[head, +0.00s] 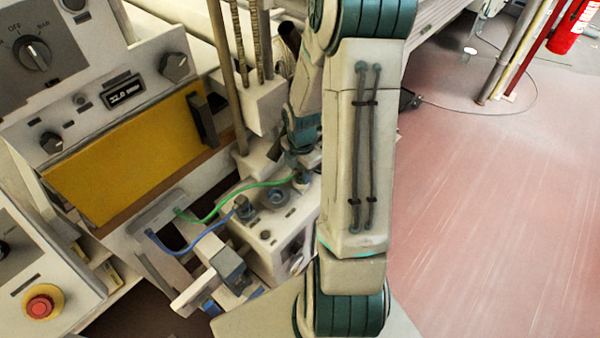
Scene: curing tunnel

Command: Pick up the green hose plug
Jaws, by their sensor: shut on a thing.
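A green hose (232,191) runs from a pale bracket on the left to a plug (301,180) just below my gripper (303,168). My gripper points down, is partly hidden behind my own arm, and is shut on the green hose plug. The fingertips are small in this view. The plug is over the right part of a pale machine block (262,235); whether it still touches the block cannot be told.
A blue hose (195,245) runs to a blue fitting (244,207) on the block. A dark round knob (273,197) stands between the hoses. Upright rods (228,75) rise close behind. A yellow panel (130,150) and an emergency button (40,306) are left. Floor at right is open.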

